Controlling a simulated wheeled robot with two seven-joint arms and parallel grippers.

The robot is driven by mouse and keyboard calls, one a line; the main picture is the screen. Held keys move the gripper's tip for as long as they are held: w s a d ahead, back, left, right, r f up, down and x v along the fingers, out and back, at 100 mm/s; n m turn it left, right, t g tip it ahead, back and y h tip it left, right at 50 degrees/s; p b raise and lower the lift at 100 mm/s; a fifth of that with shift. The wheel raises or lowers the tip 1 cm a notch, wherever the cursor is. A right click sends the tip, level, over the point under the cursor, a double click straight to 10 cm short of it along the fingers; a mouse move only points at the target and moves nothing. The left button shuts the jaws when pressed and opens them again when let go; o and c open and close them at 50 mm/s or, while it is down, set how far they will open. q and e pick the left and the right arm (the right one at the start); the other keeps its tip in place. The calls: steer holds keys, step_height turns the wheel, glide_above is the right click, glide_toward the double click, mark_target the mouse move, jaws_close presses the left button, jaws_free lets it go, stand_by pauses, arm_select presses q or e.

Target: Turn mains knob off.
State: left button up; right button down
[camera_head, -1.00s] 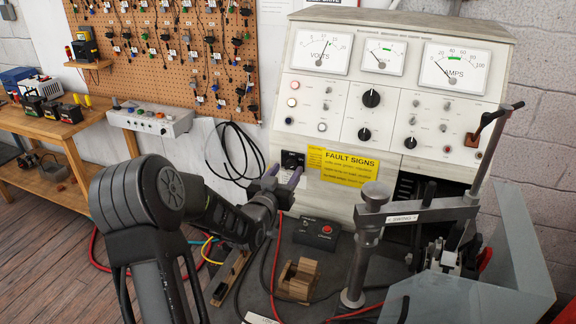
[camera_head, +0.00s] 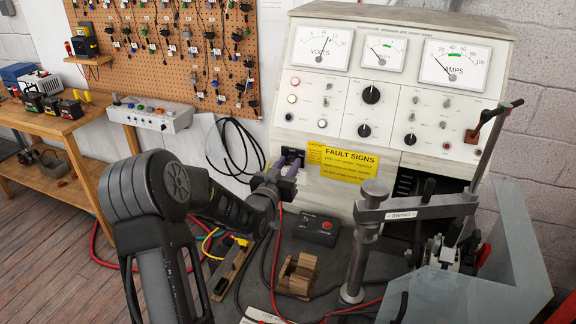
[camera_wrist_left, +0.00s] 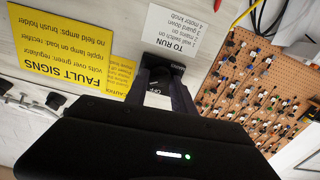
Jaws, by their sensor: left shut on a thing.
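The black mains knob (camera_wrist_left: 158,74) sits on a dark plate on the front of the cream test bench, with "MAINS" and "OFF" lettering beside it in the left wrist view. In the head view the dark mains plate (camera_head: 293,153) shows at the panel's lower left, partly covered by my gripper. My left gripper (camera_head: 288,164) reaches it from the front left. In the left wrist view its two fingers (camera_wrist_left: 160,88) stand on either side of the knob, shut on it. The fingers hide part of the knob, so its exact setting is unclear. My right gripper is not in view.
A yellow fault signs card (camera_head: 345,164) is just right of the mains plate. Black cables hang at left.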

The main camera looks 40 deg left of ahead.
arm_select(q)
jaws_close()
steer(key=n+b, duration=0.2)
steer(key=b, duration=0.1)
steer(key=shift+f, duration=0.2)
steer(key=n+b, duration=0.5)
steer(key=b, duration=0.1)
steer(key=n+b, duration=0.2)
steer(key=n, duration=0.1)
steer(key=shift+a+r+n+b, duration=0.1)
steer(key=shift+r+n+b, duration=0.05)
steer(key=shift+n+b, duration=0.75)
